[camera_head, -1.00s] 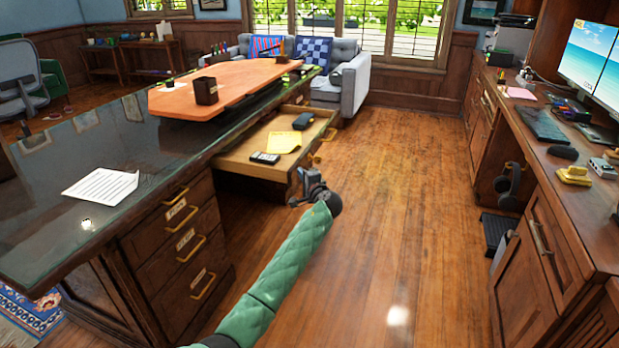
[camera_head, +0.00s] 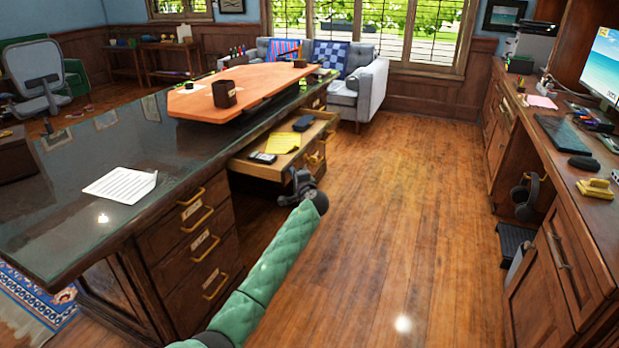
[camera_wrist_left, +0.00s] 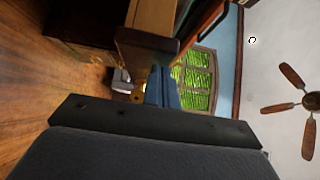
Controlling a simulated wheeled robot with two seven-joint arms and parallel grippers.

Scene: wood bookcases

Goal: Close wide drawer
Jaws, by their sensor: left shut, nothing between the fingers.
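The wide drawer (camera_head: 247,168) of the dark-topped wooden desk is partly open. It holds a yellow pad, a dark phone-like object and a dark case. My left gripper (camera_head: 298,181) is shut and empty at the near end of the drawer's front, on its outer side. In the left wrist view the shut fingers (camera_wrist_left: 163,88) are close to the edge of a wooden panel (camera_wrist_left: 148,42), which looks like the drawer front. I cannot tell whether they touch it. My right gripper is not in view.
The desk's stack of narrow drawers (camera_head: 202,245) stands nearer, to the left of my arm. A paper (camera_head: 120,186) lies on the desk top. The wooden floor (camera_head: 405,210) is clear between the desk and the right-hand counter (camera_head: 565,165). A grey sofa (camera_head: 368,88) stands behind.

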